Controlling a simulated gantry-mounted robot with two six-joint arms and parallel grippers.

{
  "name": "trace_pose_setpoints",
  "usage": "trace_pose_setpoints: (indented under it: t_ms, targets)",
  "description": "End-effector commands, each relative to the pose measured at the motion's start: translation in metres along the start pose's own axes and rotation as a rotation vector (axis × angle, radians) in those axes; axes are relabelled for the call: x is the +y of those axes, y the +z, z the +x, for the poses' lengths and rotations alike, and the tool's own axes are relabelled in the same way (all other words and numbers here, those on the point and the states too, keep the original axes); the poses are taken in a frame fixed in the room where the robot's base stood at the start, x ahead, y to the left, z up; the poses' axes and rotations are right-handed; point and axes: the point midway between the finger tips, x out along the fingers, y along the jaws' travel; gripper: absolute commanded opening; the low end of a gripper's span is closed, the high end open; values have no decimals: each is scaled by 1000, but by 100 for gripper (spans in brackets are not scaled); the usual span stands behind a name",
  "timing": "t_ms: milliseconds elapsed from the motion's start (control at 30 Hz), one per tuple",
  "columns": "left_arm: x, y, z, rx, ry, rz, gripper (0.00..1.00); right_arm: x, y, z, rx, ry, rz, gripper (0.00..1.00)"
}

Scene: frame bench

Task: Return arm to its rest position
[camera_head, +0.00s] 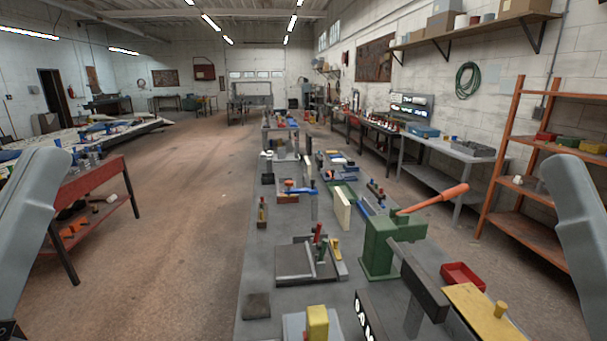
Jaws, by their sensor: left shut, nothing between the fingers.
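My left arm (28,225) shows as a grey link at the left edge, with its rounded top in front of the red-topped table. A small dark part of mine shows in the bottom left corner. My right arm (585,225) shows as a grey link at the right edge, in front of the orange shelf. I see no fingertips of either gripper and nothing held.
A long grey bench (275,228) runs away from me. It carries a green press (378,245) with an orange handle, a red tray (463,275) and several fixtures. A red-topped table (90,177) stands left, an orange shelf (497,150) right. The left aisle floor is clear.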

Motion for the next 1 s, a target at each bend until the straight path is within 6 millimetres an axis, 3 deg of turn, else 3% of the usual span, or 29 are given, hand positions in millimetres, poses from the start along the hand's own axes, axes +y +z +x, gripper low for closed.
trace_pose_setpoints:
  t_ms: [33,267,600,700,833,1000]
  targets:
    - [0,-35,33,13,-1,2,0,0,-33,33,7,0,0,100]
    - [-1,-98,101,12,-3,4,0,0,-97,101,8,0,0,100]
    - [-2,-213,223,12,-4,5,0,1,-212,224,8,0,0,100]
    - [-2,-240,251,12,-4,5,0,1,-238,252,8,0,0,100]
    - [-2,-258,270,12,-4,5,0,1,-257,272,8,0,0,100]
    - [-2,-261,273,12,-5,5,0,1,-259,274,7,0,0,100]
